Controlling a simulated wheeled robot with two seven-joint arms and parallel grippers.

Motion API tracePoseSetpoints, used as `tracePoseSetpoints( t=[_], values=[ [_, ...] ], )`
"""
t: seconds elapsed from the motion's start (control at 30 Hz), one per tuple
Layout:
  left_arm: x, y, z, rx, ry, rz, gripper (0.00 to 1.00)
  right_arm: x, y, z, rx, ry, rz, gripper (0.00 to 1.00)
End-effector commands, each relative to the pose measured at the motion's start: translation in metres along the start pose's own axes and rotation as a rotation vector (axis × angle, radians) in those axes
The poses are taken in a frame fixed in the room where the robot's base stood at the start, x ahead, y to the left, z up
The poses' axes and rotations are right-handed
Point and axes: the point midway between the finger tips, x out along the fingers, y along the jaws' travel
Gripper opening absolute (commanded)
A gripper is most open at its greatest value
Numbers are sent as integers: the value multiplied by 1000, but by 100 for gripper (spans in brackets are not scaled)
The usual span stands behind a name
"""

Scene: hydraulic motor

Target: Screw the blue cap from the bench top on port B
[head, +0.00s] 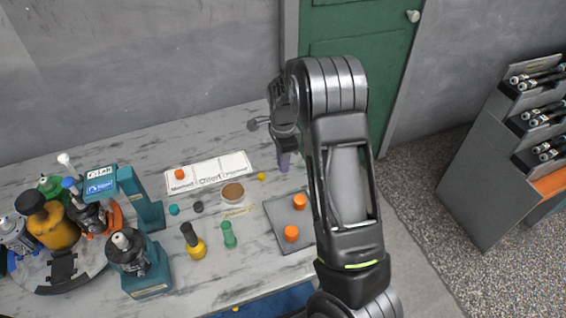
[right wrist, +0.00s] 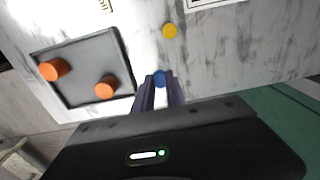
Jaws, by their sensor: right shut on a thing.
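My right gripper (head: 284,163) is at the right end of the bench, its fingers pointing down. In the right wrist view its fingers (right wrist: 158,92) are shut on the blue cap (right wrist: 159,78), which shows at their tips. In the head view I cannot make out this cap at the fingers. A round base (head: 60,284) at the left of the bench carries bottles and dark fittings beside teal blocks (head: 146,284). I cannot tell which part is port B. My left gripper is not in view.
A grey tray (head: 272,222) holds two orange caps (head: 300,201). A yellow cap (head: 262,176) lies close to my right gripper. Teal (head: 174,210) and dark (head: 198,206) caps, a yellow-black bottle (head: 194,244) and a green one (head: 229,235) stand mid-bench. A white sign (head: 207,172) lies behind.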

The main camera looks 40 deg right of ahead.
Motion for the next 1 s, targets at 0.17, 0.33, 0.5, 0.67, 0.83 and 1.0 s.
tracePoseSetpoints(
  t=[0.17,0.33,0.5,0.67,0.83,1.0],
  values=[
    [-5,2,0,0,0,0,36,-7,0,0,0,0,0,0],
    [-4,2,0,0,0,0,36,-6,0,0,0,0,0,0],
    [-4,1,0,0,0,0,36,-7,0,2,-15,-1,-1,0],
    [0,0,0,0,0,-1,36,-13,-2,27,-182,-7,-2,0],
    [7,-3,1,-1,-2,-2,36,-32,2,85,-618,-15,-4,0],
    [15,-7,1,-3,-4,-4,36,-57,17,154,-1192,-15,-7,0]
  ],
)
